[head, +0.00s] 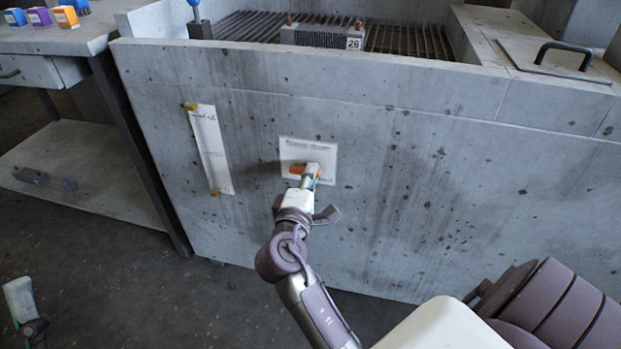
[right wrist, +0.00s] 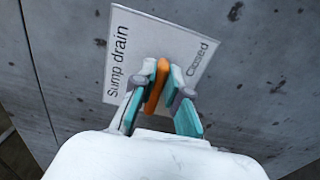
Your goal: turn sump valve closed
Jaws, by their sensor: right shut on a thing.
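The orange sump valve handle (head: 298,171) sits on a white plate (head: 288,148) on the front of the grey concrete housing. The plate (right wrist: 182,38) reads "Sump drain" along one edge and "Closed" along the opposite edge in the right wrist view. The handle (right wrist: 156,88) lies roughly parallel to these lines of text. My right gripper (head: 311,172) is at the handle, its teal-padded fingers (right wrist: 163,90) shut on it from both sides. My left gripper (head: 20,300) shows only partly at the lower left, low and away from the housing; its fingers are unclear.
A paper strip (head: 211,150) is fixed left of the plate. The housing top holds a grate (head: 405,40), a block marked 26 (head: 318,36), a blue-knobbed lever (head: 196,14) and a lid with a black handle (head: 563,50). A bench (head: 80,38) with small boxes stands left.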

